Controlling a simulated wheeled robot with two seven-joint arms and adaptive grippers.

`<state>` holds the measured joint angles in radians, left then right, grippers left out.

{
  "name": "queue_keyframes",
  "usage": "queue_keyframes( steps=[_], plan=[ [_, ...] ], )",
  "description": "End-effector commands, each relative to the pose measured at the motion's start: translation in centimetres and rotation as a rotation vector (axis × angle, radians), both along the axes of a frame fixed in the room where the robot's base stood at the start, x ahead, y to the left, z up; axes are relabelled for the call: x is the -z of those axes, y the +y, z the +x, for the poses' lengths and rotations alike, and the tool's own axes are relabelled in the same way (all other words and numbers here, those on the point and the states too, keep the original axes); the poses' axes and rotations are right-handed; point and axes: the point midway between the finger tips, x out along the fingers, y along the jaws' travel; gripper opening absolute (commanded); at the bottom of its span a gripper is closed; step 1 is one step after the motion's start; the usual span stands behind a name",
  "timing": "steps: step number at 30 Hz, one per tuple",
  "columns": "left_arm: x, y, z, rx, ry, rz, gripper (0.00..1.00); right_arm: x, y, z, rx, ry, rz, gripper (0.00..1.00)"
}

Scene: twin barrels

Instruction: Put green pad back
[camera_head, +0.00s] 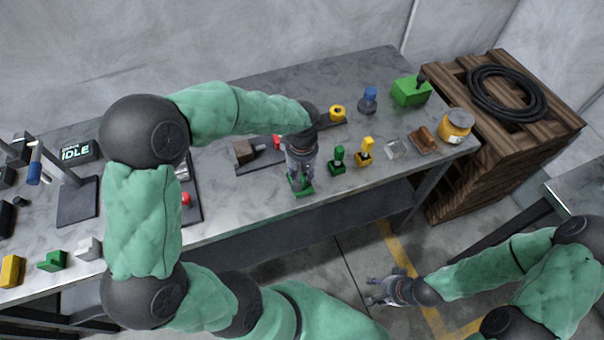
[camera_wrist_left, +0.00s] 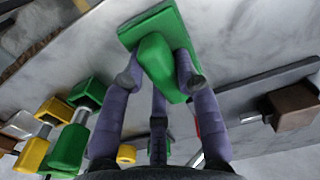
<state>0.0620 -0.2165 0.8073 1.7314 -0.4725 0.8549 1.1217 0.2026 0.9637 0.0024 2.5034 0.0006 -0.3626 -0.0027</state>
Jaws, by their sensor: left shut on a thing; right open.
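The green pad (camera_head: 305,193) is near the front edge of the grey workbench (camera_head: 240,210), under my left gripper (camera_head: 301,182). In the left wrist view the green pad (camera_wrist_left: 158,30) is a flat plate with a raised green grip. My left gripper's fingers (camera_wrist_left: 160,85) are shut around that grip. Whether the pad touches the bench or hangs just above it I cannot tell. My right gripper (camera_head: 373,292) is open and empty, low over the floor in front of the bench.
A green stand (camera_head: 338,161) and a yellow stand (camera_head: 366,150) are close right of the pad. A dark rail with a brown block (camera_head: 244,152) lies behind. At the bench's left are a green piece (camera_head: 52,261), a yellow piece (camera_head: 11,271) and an IDLE display (camera_head: 77,151).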

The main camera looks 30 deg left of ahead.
Motion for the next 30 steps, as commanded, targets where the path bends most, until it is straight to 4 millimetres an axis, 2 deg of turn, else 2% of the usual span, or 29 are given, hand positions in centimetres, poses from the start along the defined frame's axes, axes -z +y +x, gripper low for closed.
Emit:
queue_keyframes(
  steps=[1,2,4,17,20,30],
  plan=[
    [0.3,0.0,0.0,0.0,0.0,0.0,0.05,0.2,0.0,0.0,0.0,0.0,0.0,0.49],
    [0.3,0.0,0.0,0.0,0.0,0.0,0.34,0.2,0.0,0.0,0.0,0.0,0.0,0.49],
    [0.2,0.0,0.0,0.0,0.001,0.0,0.54,0.2,0.0,0.0,0.0,0.0,0.0,0.49],
    [-0.2,0.0,0.0,0.0,0.0,0.0,0.55,-0.2,0.0,0.0,0.0,0.0,0.0,0.49],
    [-1.5,0.0,0.1,0.0,-0.003,0.0,0.55,-0.6,0.0,0.0,0.0,0.0,0.0,0.49],
    [-8.2,0.0,0.1,0.0,-0.003,0.0,0.55,-2.7,0.0,0.0,0.0,0.0,0.0,0.49]
  ],
)
